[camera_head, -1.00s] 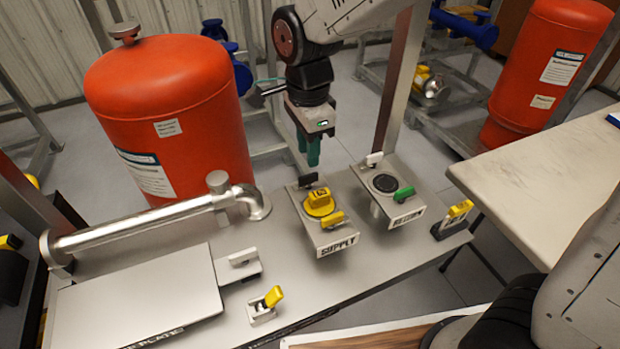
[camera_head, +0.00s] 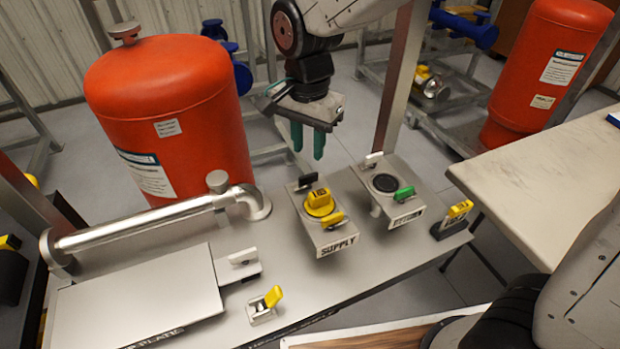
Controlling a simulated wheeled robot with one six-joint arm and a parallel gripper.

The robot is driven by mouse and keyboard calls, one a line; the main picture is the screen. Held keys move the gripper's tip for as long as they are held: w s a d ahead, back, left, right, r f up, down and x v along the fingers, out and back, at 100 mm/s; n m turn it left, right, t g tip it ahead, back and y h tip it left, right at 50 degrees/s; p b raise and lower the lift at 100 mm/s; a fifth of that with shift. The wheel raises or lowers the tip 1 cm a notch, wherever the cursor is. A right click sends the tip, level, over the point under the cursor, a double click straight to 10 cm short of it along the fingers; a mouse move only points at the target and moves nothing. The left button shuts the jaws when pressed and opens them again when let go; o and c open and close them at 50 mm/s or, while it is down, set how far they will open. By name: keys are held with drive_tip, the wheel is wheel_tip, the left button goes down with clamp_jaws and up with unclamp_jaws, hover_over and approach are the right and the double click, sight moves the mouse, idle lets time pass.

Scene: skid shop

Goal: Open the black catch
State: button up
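The black catch (camera_head: 306,181) is a small dark lever at the back edge of the grey SUPPLY box (camera_head: 335,240). It stands up behind the yellow knob on that box. My gripper (camera_head: 308,147) hangs above and behind the black catch, with its two green fingers pointing down. The fingers are apart with nothing between them. The fingertips look clear of the catch, though the exact gap in depth is hard to tell.
The yellow knob (camera_head: 319,201) and a yellow catch (camera_head: 333,219) share the SUPPLY box. A second box with a white catch (camera_head: 374,158) and green catch (camera_head: 404,193) stands to the right. A red tank (camera_head: 170,110) and metal pipe (camera_head: 150,222) stand left.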

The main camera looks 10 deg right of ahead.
drive_tip(key=n, duration=0.6)
drive_tip(key=shift+r, duration=0.35)
drive_tip(key=shift+n, duration=0.5)
drive_tip(key=n, duration=0.2)
drive_tip(key=r+n, duration=0.1)
drive_tip(key=n, duration=0.1)
drive_tip(key=shift+f, duration=0.1)
